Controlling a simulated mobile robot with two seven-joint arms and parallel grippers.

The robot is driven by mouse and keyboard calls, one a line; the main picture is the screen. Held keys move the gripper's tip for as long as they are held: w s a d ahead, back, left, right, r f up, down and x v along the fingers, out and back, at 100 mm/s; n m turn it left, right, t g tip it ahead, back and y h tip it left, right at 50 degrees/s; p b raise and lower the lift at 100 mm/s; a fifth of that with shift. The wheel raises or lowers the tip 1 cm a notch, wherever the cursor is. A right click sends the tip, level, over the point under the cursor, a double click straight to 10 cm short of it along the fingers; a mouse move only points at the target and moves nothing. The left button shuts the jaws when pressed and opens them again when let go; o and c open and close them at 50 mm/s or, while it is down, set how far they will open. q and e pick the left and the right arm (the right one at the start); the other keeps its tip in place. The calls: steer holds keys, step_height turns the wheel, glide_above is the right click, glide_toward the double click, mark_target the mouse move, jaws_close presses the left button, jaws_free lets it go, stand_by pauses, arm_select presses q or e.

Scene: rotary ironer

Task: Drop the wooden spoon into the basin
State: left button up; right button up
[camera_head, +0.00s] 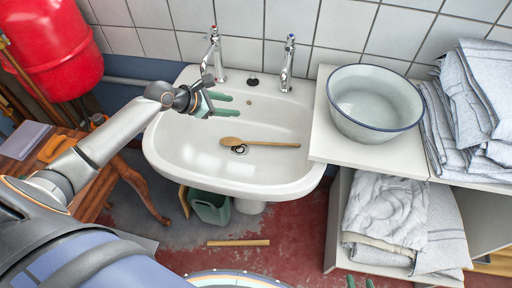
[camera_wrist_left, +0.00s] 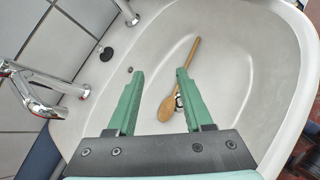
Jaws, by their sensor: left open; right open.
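The wooden spoon (camera_head: 258,143) lies in the bottom of the white sink (camera_head: 185,150), its bowl end over the drain and its handle pointing right. In the left wrist view the spoon (camera_wrist_left: 183,80) lies beyond the fingertips, its bowl end beside the right finger. My left gripper (camera_head: 235,105) is open and empty above the back left part of the sink, apart from the spoon. It also shows in the left wrist view (camera_wrist_left: 160,72). A white enamel basin (camera_head: 375,103) with a blue rim stands to the right, empty. My right gripper (camera_head: 359,284) barely shows at the bottom edge, open.
Two chrome taps (camera_head: 287,64) stand at the sink's back edge. The enamel basin is on a white shelf unit (camera_head: 345,152) with folded cloths (camera_head: 465,110) beside it. A wooden table (camera_head: 70,175) and a red tank (camera_head: 50,45) are at left.

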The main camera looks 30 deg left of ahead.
arm_select(q)
steer(key=v, duration=1)
steer(key=shift+r+p, duration=0.2)
steer(key=shift+p, duration=0.25)
steer(key=shift+s, duration=0.15)
steer(key=s+d+f+m+g, duration=0.1)
steer(key=s+d+f+m, duration=0.2)
steer(key=f+m, duration=0.1)
steer(key=s+d+f+m+g+y, duration=0.1)
steer(key=s+d+f+m, duration=0.2)
steer(key=s+f+m, duration=0.1)
steer(key=s+d+f+m+g, duration=0.1)
steer(key=s+d+f+m, duration=0.2)
steer(key=m, duration=0.2)
steer(key=shift+s+d+f+m+g, duration=0.1)
steer(key=shift+s+f+m+g, duration=0.2)
steer(key=shift+f+m, duration=0.1)
steer(key=s+d+m+g+y, duration=0.25)
steer(key=s+d+m, duration=0.35)
steer(key=s+m, duration=0.65)
steer(key=w+d+f+m+t, duration=0.1)
steer(key=w+d+f+t, duration=0.1)
steer(key=f, duration=0.4)
steer(key=w+d+f+m+t+h, duration=0.1)
steer(key=w+d+f+t, duration=0.1)
steer(key=w+f+t, duration=0.2)
step_height(320, 180, down, 2)
steer(key=shift+d+m, duration=0.2)
steer(key=shift+m, duration=0.15)
